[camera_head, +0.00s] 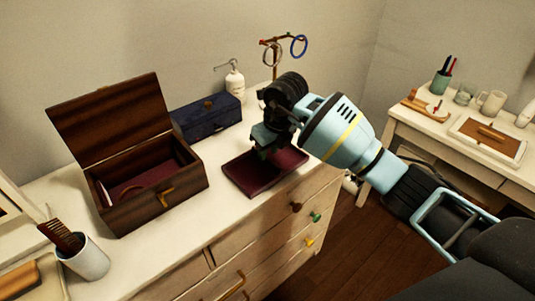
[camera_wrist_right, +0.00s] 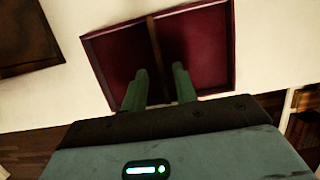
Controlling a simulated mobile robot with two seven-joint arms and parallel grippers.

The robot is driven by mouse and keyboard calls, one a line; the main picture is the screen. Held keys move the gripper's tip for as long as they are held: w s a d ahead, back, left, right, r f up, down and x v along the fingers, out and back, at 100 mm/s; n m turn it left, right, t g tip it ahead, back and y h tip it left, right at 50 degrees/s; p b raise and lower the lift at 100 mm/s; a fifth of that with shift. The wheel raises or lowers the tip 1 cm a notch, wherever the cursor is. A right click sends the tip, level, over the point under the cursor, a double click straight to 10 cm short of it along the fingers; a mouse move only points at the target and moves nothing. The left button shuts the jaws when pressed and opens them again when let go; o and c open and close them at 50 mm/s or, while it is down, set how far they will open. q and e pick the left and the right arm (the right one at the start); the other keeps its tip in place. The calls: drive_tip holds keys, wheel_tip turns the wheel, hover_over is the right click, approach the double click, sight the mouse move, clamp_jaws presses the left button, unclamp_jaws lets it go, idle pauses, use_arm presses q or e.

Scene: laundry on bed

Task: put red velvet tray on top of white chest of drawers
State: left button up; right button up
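The dark red velvet tray (camera_head: 240,172) lies flat on the white chest of drawers (camera_head: 150,247), near its front edge. In the right wrist view the tray (camera_wrist_right: 204,40) shows two compartments split by a thin divider. My right gripper (camera_head: 265,153) is over the tray, pointing down. Whether the fingertips touch the tray I cannot tell. My left gripper is not in view.
An open wooden box (camera_head: 150,195) and a dark blue box (camera_head: 207,117) stand left of the tray. A white pump bottle (camera_head: 235,82) and a jewelry stand (camera_head: 275,62) are behind. A cup with a comb (camera_head: 88,260) is front left. A side table (camera_head: 425,135) stands right.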

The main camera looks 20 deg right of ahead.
sight(275, 164)
drive_tip(key=v, duration=0.9)
